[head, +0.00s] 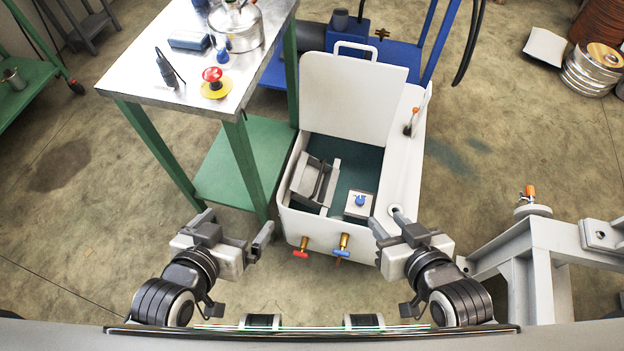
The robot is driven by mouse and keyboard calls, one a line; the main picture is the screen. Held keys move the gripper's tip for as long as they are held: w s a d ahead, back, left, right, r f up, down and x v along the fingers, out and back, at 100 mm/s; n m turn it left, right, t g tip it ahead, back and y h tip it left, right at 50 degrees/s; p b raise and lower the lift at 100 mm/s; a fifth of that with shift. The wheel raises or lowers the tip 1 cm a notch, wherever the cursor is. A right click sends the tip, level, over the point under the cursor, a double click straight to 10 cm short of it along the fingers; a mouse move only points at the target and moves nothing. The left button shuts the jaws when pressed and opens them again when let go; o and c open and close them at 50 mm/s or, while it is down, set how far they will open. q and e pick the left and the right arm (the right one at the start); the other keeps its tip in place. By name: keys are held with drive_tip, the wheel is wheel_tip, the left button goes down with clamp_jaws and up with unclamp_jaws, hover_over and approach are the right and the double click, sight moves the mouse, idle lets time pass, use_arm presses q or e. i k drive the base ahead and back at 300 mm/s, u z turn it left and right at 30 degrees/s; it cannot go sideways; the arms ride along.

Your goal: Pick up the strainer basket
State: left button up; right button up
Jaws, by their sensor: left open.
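A grey, box-like insert (316,180) with slanted sides sits in the left part of the open white tank (297,222). It may be the strainer basket, but its form is too small to be sure. My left gripper (235,232) is open and empty in front of the tank's left side, below and left of the insert. My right gripper (396,230) is at the tank's front right corner, apart from the insert. Its fingers are partly hidden, so its opening is unclear.
The tank's lid (353,95) stands raised at the back. A blue-knobbed block (359,204) sits right of the insert. Red and blue valves (301,248) jut from the front. A green-legged metal table (135,85) stands left; a grey frame (545,240) stands right.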

sight(313, 185)
drive_tip(key=k, duration=0.6)
drive_tip(key=u, duration=1.05)
drive_tip(key=i, duration=0.85)
drive_tip(key=z, duration=0.5)
